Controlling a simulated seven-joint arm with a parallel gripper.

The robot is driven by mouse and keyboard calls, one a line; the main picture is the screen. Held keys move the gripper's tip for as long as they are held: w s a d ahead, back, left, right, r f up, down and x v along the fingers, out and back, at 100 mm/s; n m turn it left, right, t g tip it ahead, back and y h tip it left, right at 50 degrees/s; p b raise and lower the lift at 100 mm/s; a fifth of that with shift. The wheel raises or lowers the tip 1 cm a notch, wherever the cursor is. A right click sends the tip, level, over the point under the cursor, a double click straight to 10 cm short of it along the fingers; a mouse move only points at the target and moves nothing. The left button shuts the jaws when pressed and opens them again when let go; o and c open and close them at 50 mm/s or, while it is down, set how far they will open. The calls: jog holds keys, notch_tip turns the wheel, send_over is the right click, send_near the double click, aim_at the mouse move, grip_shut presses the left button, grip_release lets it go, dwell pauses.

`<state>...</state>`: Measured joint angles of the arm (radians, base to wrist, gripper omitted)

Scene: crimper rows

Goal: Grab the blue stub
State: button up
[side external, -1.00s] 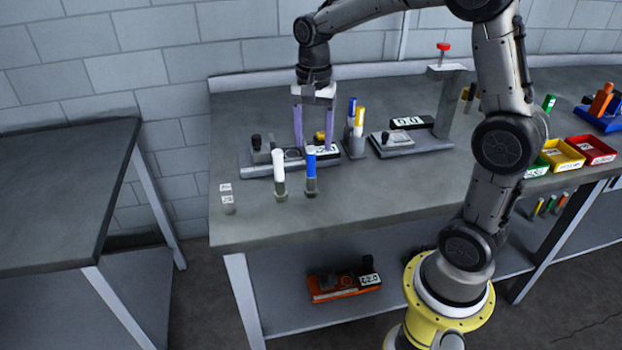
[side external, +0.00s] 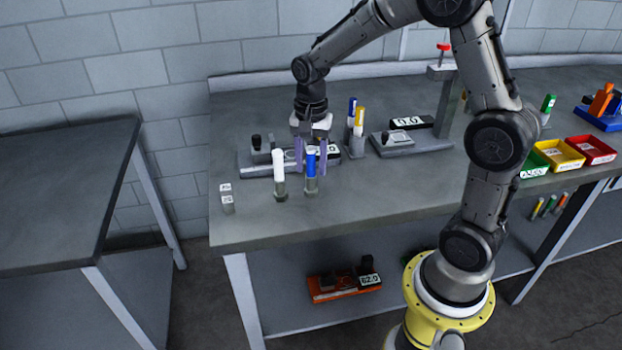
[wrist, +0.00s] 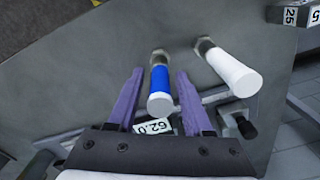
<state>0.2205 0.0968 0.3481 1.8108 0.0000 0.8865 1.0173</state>
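The blue stub (side external: 311,163) stands upright in a small grey holder near the front of the bench. In the wrist view the blue stub (wrist: 160,84) has a white end and lies between my two fingers. My gripper (side external: 311,168) is low at the stub, its purple fingers apart on either side of it. In the wrist view my gripper (wrist: 157,76) is open, with gaps showing between the stub and both fingers. A white stub (side external: 279,163) stands in its own holder just left of the blue one; it also shows in the wrist view (wrist: 233,70).
A grey device with a display (side external: 256,158) sits just behind the stubs. A holder with blue and yellow markers (side external: 356,147) stands to the right. Small labelled blocks (side external: 227,204) stand at the left. The bench front (side external: 350,205) is clear.

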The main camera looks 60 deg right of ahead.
grip_shut()
jog(key=shift+r, duration=0.1)
